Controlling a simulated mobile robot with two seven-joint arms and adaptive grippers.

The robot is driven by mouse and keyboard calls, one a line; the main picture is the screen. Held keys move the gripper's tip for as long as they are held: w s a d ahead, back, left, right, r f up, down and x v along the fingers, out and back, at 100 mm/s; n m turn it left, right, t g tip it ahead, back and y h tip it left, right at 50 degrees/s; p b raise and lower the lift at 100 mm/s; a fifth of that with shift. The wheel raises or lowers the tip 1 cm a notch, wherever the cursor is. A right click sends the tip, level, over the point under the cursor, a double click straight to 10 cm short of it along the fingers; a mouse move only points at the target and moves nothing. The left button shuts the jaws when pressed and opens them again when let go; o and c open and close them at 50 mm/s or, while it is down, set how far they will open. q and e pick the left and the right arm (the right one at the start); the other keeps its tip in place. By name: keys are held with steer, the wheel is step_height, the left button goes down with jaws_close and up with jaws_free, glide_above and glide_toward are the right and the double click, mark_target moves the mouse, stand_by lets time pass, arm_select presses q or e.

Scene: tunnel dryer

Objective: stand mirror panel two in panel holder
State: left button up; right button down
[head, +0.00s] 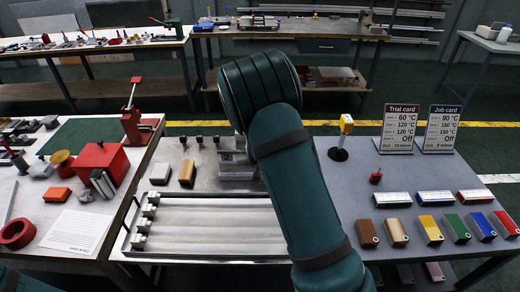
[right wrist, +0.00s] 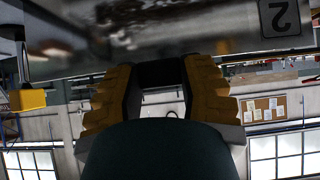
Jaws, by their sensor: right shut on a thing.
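Mirror panel two (right wrist: 180,38), a shiny dark reflective plate, fills the top of the right wrist view, with a label (right wrist: 279,16) reading "2" at its right end. My right gripper (right wrist: 160,75) is shut on the panel's edge between its yellow-padded fingers. In the head view my right arm rises across the middle and hides both this gripper and the panel. A grey metal fixture (head: 234,165) shows partly behind the arm on the middle bench; I cannot tell whether it is the panel holder. My left gripper is not in view.
A tray of long pale bars (head: 210,247) lies left of my arm. Right of it are coloured blocks (head: 428,229), a yellow-topped post (head: 344,130) and two cards, Trial (head: 398,128) and Job (head: 438,128). A red box (head: 100,165) stands on the left bench.

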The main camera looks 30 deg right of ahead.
steer(key=shift+f+b, duration=1.45)
steer(key=shift+f, duration=0.25)
stand_by(0.4)
steer(key=c, duration=0.5)
jaws_free()
steer(key=v, duration=1.2)
